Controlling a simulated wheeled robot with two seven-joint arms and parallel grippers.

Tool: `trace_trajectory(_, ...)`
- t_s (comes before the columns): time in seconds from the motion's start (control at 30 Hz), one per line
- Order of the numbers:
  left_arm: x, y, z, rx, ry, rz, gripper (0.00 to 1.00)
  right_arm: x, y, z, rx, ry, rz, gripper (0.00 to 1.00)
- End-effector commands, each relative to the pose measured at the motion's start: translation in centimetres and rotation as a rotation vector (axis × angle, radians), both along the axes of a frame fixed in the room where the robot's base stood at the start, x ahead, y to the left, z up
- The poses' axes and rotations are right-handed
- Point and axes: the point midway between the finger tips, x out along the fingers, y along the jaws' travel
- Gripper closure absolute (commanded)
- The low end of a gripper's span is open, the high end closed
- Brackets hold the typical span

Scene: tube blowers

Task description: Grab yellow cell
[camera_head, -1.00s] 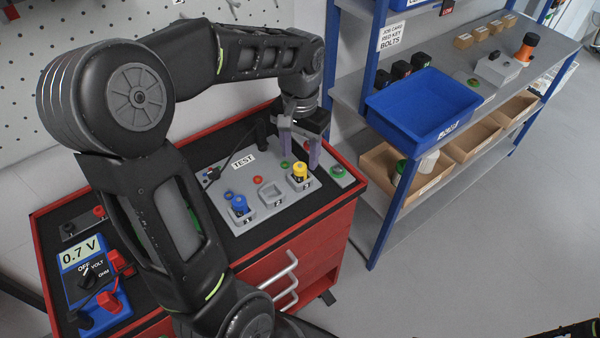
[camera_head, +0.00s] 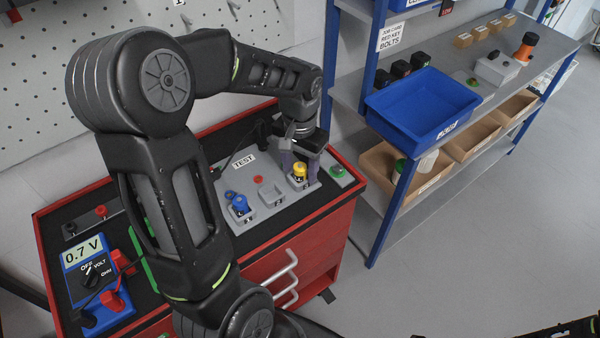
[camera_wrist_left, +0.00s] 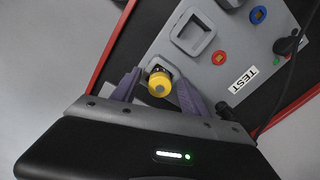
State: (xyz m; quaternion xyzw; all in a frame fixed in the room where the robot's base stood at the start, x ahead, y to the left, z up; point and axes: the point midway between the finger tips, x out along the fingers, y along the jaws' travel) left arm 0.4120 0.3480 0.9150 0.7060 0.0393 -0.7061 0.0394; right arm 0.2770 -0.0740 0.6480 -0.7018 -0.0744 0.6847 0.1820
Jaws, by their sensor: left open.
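The yellow cell (camera_head: 299,171) stands upright in the right-hand socket of the grey test board (camera_head: 247,213) on the red cart. In the left wrist view the yellow cell (camera_wrist_left: 160,85) shows its round yellow top between the two purple fingers. My left gripper (camera_head: 300,165) is open, with a finger on each side of the cell; it also shows in the left wrist view (camera_wrist_left: 157,88). I cannot tell whether the fingers touch the cell. The cell's lower part is partly hidden.
A blue cell (camera_head: 240,205) stands in the left socket; the middle socket (camera_head: 270,193) is empty. A blue meter (camera_head: 93,275) reading 0.7 V sits at the cart's left. A shelf with a blue bin (camera_head: 422,108) stands to the right.

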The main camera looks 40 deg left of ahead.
Motion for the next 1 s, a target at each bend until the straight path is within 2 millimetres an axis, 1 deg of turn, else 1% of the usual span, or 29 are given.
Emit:
trace_trajectory(0.07, 0.01, 0.0, 0.02, 0.0, 0.0, 0.0, 0.48, 0.0, 0.0, 0.0, 0.0, 0.0, 0.0, 0.73)
trace_trajectory(0.1, 0.01, 0.0, 0.02, 0.0, 0.0, 0.0, 0.49, 0.0, 0.0, 0.0, 0.0, 0.0, 0.0, 0.73)
trace_trajectory(0.7, 0.0, -0.01, 0.02, 0.0, 0.0, 0.0, 0.98, 0.0, 0.0, 0.01, 0.0, 0.0, 0.0, 0.73)
trace_trajectory(0.73, 0.0, -0.01, 0.02, 0.0, 0.0, 0.0, 1.0, 0.0, 0.0, 0.01, 0.0, 0.0, 0.0, 0.73)
trace_trajectory(1.0, 0.02, -0.01, 0.04, 0.0, -0.001, 0.0, 1.0, 0.0, 0.01, 0.01, 0.0, 0.0, 0.0, 0.73)
